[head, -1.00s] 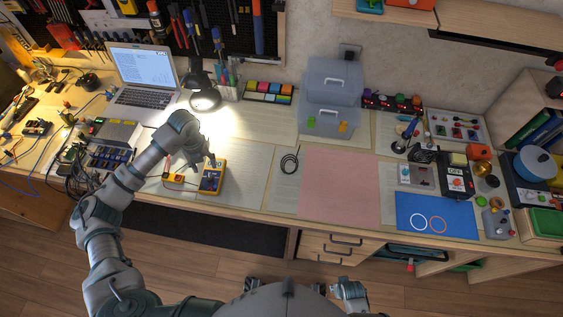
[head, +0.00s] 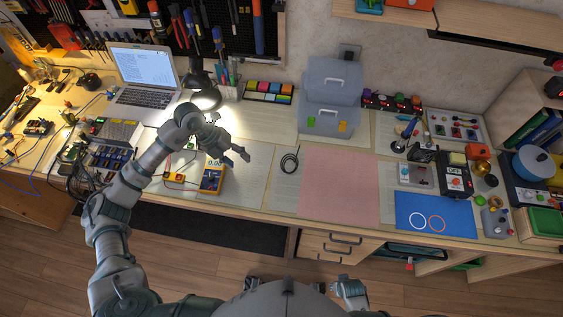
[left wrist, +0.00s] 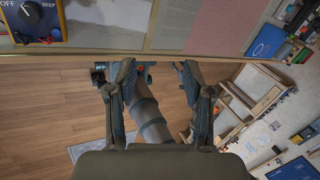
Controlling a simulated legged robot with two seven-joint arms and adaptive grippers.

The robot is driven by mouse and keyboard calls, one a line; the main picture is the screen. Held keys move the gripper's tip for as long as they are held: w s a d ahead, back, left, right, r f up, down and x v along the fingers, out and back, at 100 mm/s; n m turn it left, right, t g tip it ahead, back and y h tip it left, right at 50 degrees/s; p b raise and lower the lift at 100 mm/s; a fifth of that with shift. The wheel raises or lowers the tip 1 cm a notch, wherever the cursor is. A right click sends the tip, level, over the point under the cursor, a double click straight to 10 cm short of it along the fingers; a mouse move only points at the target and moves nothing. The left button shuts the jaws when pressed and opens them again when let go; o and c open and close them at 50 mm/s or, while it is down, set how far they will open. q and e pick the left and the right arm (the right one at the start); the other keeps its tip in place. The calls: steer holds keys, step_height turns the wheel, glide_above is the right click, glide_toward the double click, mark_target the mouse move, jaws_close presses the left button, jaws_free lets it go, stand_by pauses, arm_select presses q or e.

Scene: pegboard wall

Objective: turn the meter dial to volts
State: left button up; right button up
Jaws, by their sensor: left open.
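The yellow multimeter (head: 211,181) lies on the bench, with its display showing digits at the top. Its dial is too small to read in the head view. In the left wrist view the meter (left wrist: 62,20) is cut off at the top left corner. Its dark dial (left wrist: 31,13) shows there, with OFF at its left and BEEP at its upper right. My left gripper (head: 241,153) is open and empty, above and to the right of the meter, apart from it. Its spread fingers show in the left wrist view (left wrist: 153,78). My right gripper (head: 352,292) is low near my body, its fingers unclear.
A small yellow device (head: 175,178) with leads lies left of the meter. A lamp (head: 206,97) and laptop (head: 146,75) stand behind. The pink mat (head: 339,187) is clear.

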arm_select(q)
steer(key=s+d+r+h, duration=0.1)
steer(key=d+r+h, duration=0.1)
steer(key=d+h, duration=0.2)
steer(key=s+d+r+h, duration=0.2)
steer(key=d+h, duration=0.3)
steer(key=d, duration=0.5)
steer(key=shift+s+d+r+t, duration=0.2)
steer(key=shift+r+t, duration=0.2)
steer(key=shift+r, duration=0.05)
